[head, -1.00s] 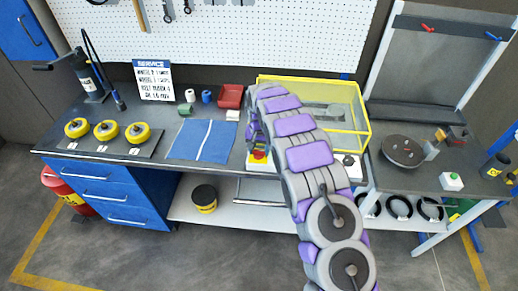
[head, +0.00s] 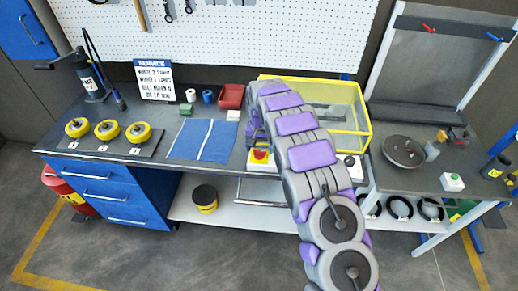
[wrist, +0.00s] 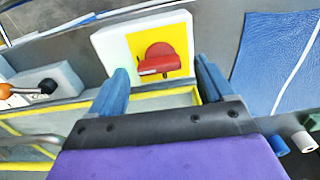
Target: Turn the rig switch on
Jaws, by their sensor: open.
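The rig switch (head: 260,158) is a white box with a yellow face and a red knob, at the front edge of the bench. In the wrist view the switch (wrist: 158,58) lies straight ahead, its red knob between the two blue fingertips in the picture. My gripper (wrist: 160,68) is open with nothing held between its fingers. I cannot tell whether the fingers touch the knob. In the head view my arm hides part of the gripper and the area behind it.
A yellow-framed clear enclosure (head: 345,115) stands behind my arm. A second white box with a dark knob (wrist: 47,86) is left of the switch in the wrist view. A blue mat (head: 190,148) and red bin (head: 231,96) lie left of my arm.

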